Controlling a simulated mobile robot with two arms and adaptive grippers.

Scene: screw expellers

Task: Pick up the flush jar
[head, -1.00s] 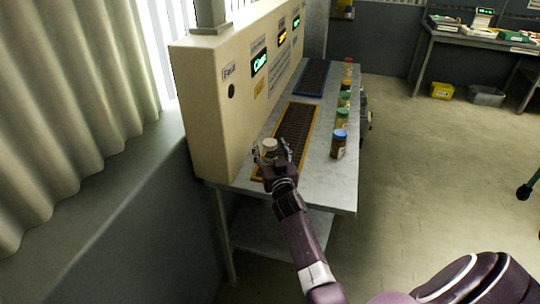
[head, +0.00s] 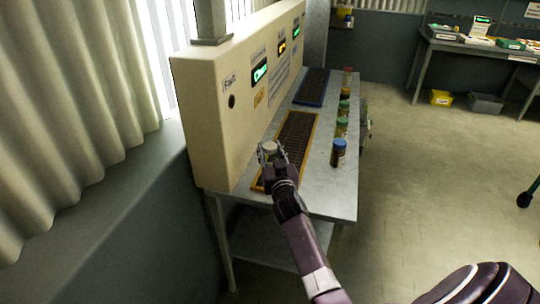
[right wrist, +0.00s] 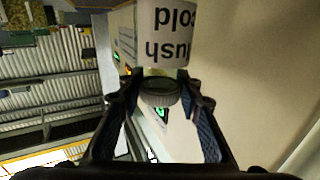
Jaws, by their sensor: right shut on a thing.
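The flush jar (right wrist: 166,32) has a white label with dark upside-down letters, of which "lush" and "cold" can be read in the right wrist view. My right gripper (right wrist: 160,103) is shut on the jar near the lid. In the head view the jar (head: 270,147) shows small and pale in my right gripper (head: 272,154), over the left side of the orange-framed grate (head: 312,128). The gripper hides its lower part, and I cannot tell its height above the grate. My left gripper is not in view.
A cream panel (head: 205,122) with lit displays stands left of the grate. A blue-lidded jar (head: 339,153) and several other jars line the right edge of the metal table (head: 335,205). A blue-framed grate (head: 312,87) lies farther back. Open floor is to the right.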

